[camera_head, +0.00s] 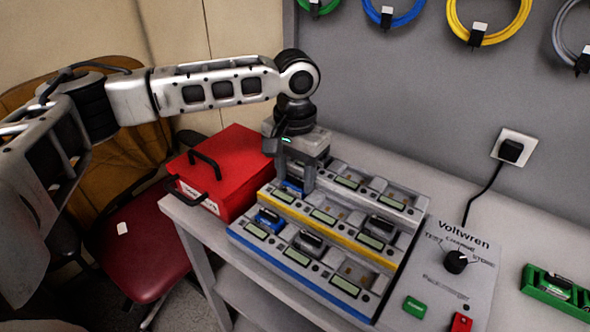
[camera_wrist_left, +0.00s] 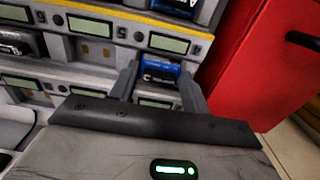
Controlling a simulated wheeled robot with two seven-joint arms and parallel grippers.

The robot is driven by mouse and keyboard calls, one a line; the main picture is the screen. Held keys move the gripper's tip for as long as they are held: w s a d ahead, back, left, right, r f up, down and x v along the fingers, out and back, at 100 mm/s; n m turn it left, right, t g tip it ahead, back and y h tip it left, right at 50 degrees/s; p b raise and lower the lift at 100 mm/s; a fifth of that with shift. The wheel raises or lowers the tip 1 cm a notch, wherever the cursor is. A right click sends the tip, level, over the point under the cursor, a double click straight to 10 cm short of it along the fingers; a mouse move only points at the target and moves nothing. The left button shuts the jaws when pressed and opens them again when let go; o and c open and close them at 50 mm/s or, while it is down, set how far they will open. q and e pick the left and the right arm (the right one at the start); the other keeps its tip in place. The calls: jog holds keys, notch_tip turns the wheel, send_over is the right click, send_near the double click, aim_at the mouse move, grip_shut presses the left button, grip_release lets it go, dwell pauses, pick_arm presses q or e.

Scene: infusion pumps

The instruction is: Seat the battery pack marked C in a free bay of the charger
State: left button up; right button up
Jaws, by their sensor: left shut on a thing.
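The charger (camera_head: 238,231) has three stepped rows of bays with small screens. My left gripper (camera_head: 297,185) points down at the left end of its middle, yellow-edged row, shut on a blue battery pack (camera_head: 291,187). In the left wrist view the pack (camera_wrist_left: 160,73), marked C, sits between the fingertips of the gripper (camera_wrist_left: 160,85). It is at or in the middle row's left bay; I cannot tell whether it is fully down. The middle bay beside it looks empty. My right gripper is not in view.
Another blue pack (camera_head: 269,220) and a dark pack (camera_head: 309,242) sit in the front row; a dark pack (camera_head: 384,225) is in the middle row's right bay. A red box (camera_head: 238,170) stands close left.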

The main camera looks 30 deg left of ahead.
pick_arm(q)
jog(key=o, duration=1.1)
jog(key=shift+f, duration=0.1)
notch_tip(320, 180, up, 16)
